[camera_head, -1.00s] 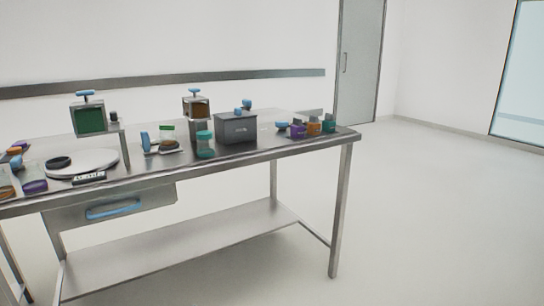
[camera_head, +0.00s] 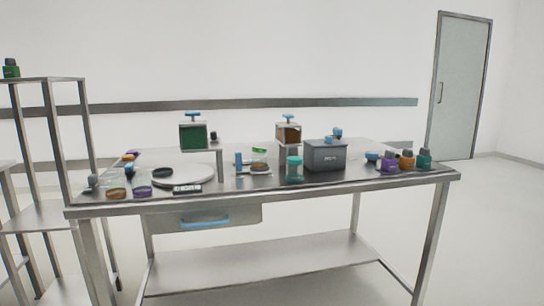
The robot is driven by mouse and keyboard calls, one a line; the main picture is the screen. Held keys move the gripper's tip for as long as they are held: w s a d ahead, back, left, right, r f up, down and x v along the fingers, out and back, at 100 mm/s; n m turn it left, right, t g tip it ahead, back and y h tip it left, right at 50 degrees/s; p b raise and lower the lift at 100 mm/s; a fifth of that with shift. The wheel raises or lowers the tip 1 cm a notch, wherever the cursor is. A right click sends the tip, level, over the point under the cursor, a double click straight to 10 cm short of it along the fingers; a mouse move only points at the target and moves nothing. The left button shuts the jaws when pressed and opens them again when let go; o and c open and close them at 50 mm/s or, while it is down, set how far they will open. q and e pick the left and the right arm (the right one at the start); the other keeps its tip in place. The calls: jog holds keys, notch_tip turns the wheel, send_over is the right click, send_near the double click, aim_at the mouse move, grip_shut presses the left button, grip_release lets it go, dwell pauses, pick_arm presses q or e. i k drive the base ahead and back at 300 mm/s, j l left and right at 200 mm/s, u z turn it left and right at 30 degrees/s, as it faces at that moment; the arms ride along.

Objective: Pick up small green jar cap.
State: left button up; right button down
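A small bright green cap-like piece (camera_head: 259,151) shows on the metal workbench, above a low container with brown contents (camera_head: 260,167). At this size I cannot tell whether it is loose or rests on something. A jar with a teal-green lid (camera_head: 294,160) stands just right of it, in front of the grey box. Neither of my grippers is in view.
The workbench (camera_head: 330,189) also holds a grey box (camera_head: 325,155), a round white plate (camera_head: 195,174), a green-filled hopper (camera_head: 193,135) and several small bottles at the right. A metal rack (camera_head: 45,80) stands left. Floor right of the bench is clear.

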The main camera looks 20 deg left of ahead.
aim_at(257, 150)
jog(key=i+l+u, duration=0.1)
jog(key=u, duration=0.3)
jog(key=l+u, duration=0.1)
jog(key=u, duration=0.25)
jog(key=i+l+u, duration=0.15)
jog(key=u, duration=0.25)
jog(key=i+l+u, duration=0.2)
jog(key=l, duration=0.35)
jog(key=l+u, duration=0.25)
jog(key=l, duration=0.25)
